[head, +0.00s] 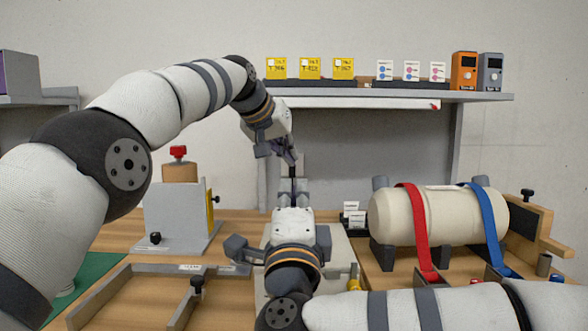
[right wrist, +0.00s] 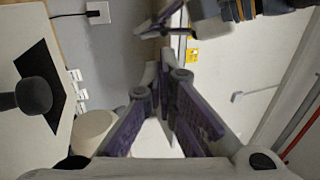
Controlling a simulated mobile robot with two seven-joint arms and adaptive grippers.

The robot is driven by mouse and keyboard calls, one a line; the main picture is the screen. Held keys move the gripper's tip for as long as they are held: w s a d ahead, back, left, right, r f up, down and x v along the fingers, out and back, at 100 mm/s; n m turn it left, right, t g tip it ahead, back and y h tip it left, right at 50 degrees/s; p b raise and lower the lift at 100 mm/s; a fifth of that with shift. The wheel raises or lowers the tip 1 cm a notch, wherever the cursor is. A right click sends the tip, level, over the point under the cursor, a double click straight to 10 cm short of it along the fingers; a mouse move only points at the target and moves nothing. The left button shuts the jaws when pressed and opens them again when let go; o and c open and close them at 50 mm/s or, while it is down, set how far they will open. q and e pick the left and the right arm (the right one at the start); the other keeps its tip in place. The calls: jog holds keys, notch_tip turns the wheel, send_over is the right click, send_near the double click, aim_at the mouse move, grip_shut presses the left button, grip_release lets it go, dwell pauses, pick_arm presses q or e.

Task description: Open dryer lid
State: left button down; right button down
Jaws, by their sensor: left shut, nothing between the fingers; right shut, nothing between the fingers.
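A pale flat-topped unit (head: 335,255) shows around my right gripper in the head view and is mostly hidden by it. I cannot tell for sure that it is the dryer, and no lid is clear. The right wrist view shows a pale panel (right wrist: 25,40) at left, with a black square and a dark round knob (right wrist: 35,95). My right gripper (head: 293,190) points away from me, shut and empty; its fingers also show in the right wrist view (right wrist: 166,75). My left gripper (head: 291,160) reaches down just above it, shut and empty. I cannot tell whether the two touch.
A cream cylinder (head: 395,215) with red and blue straps rests on black supports at right. A shelf (head: 480,97) behind holds yellow boxes, cards and two meters. A wooden tray (head: 150,290) lies front left.

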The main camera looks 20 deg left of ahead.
jog(key=x, duration=0.8)
pick_arm(q)
jog(key=c, duration=2.4)
grip_release()
pick_arm(e)
jog(key=shift+s, duration=0.1)
pick_arm(q)
jog(key=c, duration=1.5)
grip_release()
jog(key=shift+o, duration=0.2)
jog(key=shift+r, duration=0.1)
